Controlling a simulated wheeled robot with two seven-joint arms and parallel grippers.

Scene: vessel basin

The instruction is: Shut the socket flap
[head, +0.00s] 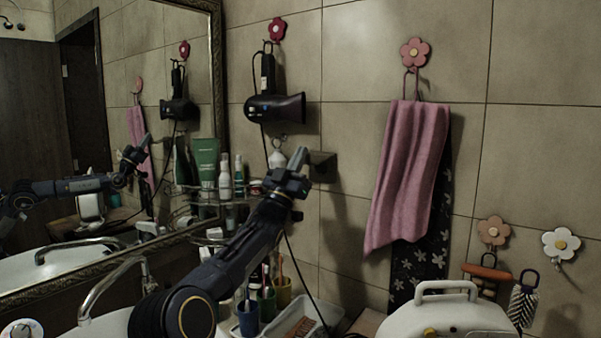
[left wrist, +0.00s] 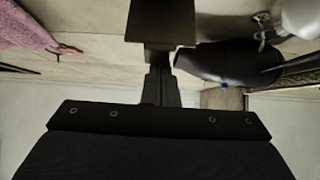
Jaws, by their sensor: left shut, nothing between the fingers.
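The socket (head: 323,166) is a small dark box on the tiled wall, right of the hanging hair dryer's lower end. Its dark flap seems to stand out from the wall, but its exact angle is hard to tell. In the left wrist view a dark brown plate of the socket (left wrist: 160,22) lies just beyond my fingertips. My left gripper (head: 299,160) is shut and empty, just left of the socket in the head view; its closed fingers show in the left wrist view (left wrist: 160,80). I cannot tell whether they touch. My right gripper is out of view.
A black hair dryer (head: 275,107) hangs above my gripper, its cord trailing down. A pink towel (head: 408,170) hangs to the right. Bottles and a green tube (head: 206,165) stand on a shelf at left, by the mirror (head: 150,60). Cups with toothbrushes (head: 267,300) stand below.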

